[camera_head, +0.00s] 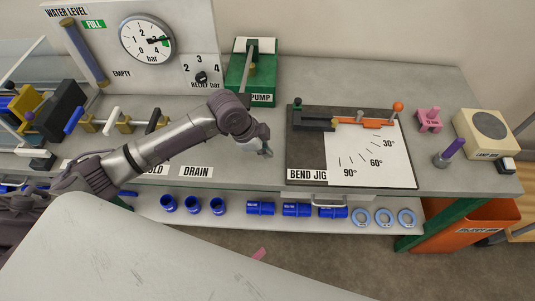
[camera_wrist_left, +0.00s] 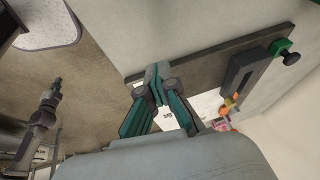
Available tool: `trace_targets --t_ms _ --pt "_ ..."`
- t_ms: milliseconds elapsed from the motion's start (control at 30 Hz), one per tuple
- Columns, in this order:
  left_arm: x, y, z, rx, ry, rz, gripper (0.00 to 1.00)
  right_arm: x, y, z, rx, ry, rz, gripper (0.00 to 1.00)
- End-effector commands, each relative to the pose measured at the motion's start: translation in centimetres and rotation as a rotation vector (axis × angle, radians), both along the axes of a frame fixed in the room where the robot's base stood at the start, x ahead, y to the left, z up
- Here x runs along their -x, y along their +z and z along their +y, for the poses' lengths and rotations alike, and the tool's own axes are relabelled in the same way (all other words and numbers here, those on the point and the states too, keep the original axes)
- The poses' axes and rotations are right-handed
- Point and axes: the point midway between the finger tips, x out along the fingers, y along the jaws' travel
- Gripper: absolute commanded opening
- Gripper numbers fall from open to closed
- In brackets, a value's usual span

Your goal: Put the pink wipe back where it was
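A small flat pink piece (camera_head: 258,253), which looks like the pink wipe, lies on the floor in front of the cart, partly hidden by a pale surface. My left gripper (camera_head: 265,152) hangs above the worktop just left of the bend jig, well away from the pink piece. In the left wrist view its fingertips (camera_wrist_left: 157,77) are together, with nothing visible between them. A dark arm, apparently my right one, shows at the left of that view; its gripper (camera_wrist_left: 54,88) is too small to read.
The bend jig (camera_head: 305,155) with its orange-handled lever lies right of my left gripper. A pink block (camera_head: 428,119), a purple-handled tool (camera_head: 448,153) and a lamp box (camera_head: 487,134) stand farther right.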

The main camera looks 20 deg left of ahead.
Motion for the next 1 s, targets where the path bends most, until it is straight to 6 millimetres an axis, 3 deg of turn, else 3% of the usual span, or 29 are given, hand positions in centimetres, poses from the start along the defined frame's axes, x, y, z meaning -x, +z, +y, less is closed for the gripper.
trace_targets --t_ms 133,500,1000 --pt "-1.2 -0.7 -0.1 0.000 0.000 0.001 0.00 0.0 0.3 -0.1 0.001 0.000 0.000 0.00" --pt "-1.3 -4.7 0.0 -0.001 0.001 0.001 0.00 -0.2 1.7 0.0 0.001 0.001 -0.002 0.00" --pt "-1.3 -5.6 0.0 -0.002 0.000 0.001 0.00 -0.2 1.2 0.7 -0.009 0.002 -0.002 0.00"
